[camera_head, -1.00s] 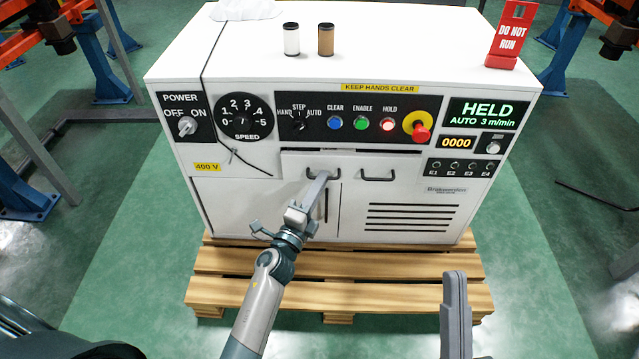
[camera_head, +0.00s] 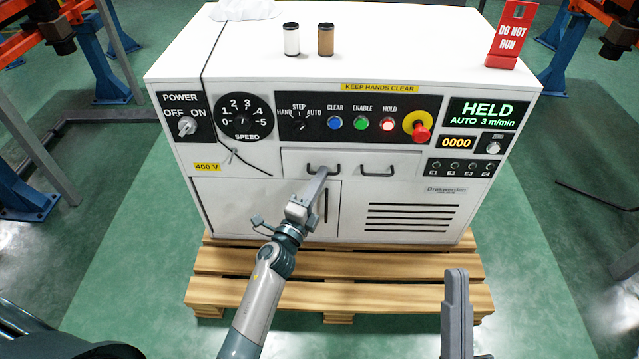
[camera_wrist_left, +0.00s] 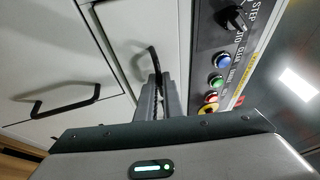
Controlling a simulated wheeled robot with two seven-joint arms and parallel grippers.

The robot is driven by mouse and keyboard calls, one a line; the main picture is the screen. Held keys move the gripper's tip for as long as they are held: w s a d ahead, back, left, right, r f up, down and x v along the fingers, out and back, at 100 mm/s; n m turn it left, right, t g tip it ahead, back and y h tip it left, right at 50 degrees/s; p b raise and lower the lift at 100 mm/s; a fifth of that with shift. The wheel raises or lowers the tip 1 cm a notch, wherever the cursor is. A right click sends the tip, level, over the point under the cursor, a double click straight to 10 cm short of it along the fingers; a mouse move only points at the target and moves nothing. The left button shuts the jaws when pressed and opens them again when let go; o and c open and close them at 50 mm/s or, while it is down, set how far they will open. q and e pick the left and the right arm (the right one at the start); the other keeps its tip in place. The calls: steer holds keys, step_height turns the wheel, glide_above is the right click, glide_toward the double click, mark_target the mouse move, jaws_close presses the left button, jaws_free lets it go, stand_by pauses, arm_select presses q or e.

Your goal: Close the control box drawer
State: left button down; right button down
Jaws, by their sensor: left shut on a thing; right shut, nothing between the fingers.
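The control box (camera_head: 330,75) is a white cabinet on a pallet. Its drawer (camera_head: 350,160) is a wide white front below the control panel, with two dark handles. It looks flush or nearly flush with the cabinet face. My left gripper (camera_head: 321,172) is shut on the left drawer handle (camera_head: 313,167); the fingers also show at the handle in the left wrist view (camera_wrist_left: 158,95). The right drawer handle (camera_head: 377,171) is free. My right gripper (camera_head: 456,300) is shut and empty, in front of the pallet at the lower right.
A cabinet door with an upright handle (camera_head: 326,204) is below the drawer, beside vent slots (camera_head: 410,217). A thin black cable (camera_head: 250,163) hangs at the drawer's left. Two small jars and a red sign (camera_head: 509,38) stand on top. The wooden pallet (camera_head: 340,290) juts out in front.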

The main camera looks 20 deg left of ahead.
arm_select(q)
steer(key=shift+w+a, duration=0.3)
steer(key=shift+w, duration=0.35)
arm_select(e)
steer(key=shift+s+d+r, duration=0.1)
steer(key=shift+d, duration=0.1)
arm_select(q)
steer(key=c, duration=2.3)
jaws_free()
steer(key=o, duration=0.4)
steer(key=shift+w, duration=0.15)
arm_select(e)
steer(key=shift+a, duration=0.1)
arm_select(q)
steer(key=shift+s+a+f, duration=0.3)
steer(key=shift+s+f, duration=0.2)
steer(key=shift+s, duration=2.35)
steer(key=shift+s+a+f, duration=0.35)
steer(key=shift+s+f, duration=0.1)
steer(key=shift+s, duration=2.4)
steer(key=shift+s+a+f, duration=0.3)
steer(key=shift+s+f, duration=0.2)
steer(key=shift+s, duration=2.35)
arm_select(e)
steer(key=shift+w+a, duration=0.15)
steer(key=shift+w, duration=0.05)
